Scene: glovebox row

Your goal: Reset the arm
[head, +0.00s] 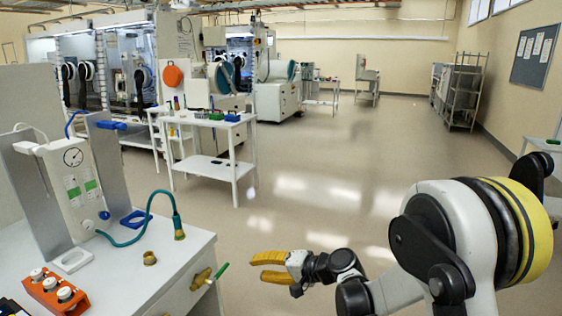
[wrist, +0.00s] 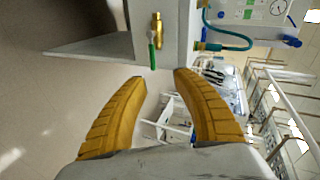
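My gripper (head: 252,268) has yellow ribbed fingers. In the head view it is out over the open floor, to the right of the white bench. The wrist view also shows my gripper (wrist: 160,76), with its two fingers spread apart and nothing between them. A brass valve with a green handle (wrist: 153,50) lies beyond the fingertips in that view, apart from them. The same green-handled valve (head: 202,279) sticks out from the bench side in the head view, left of my gripper.
The white bench (head: 150,270) at left holds a gauge panel (head: 75,185), a teal hose (head: 137,232), a brass fitting (head: 150,258) and an orange rack (head: 56,291). A white side table (head: 207,121) stands farther back. The floor (head: 310,205) in the middle is clear.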

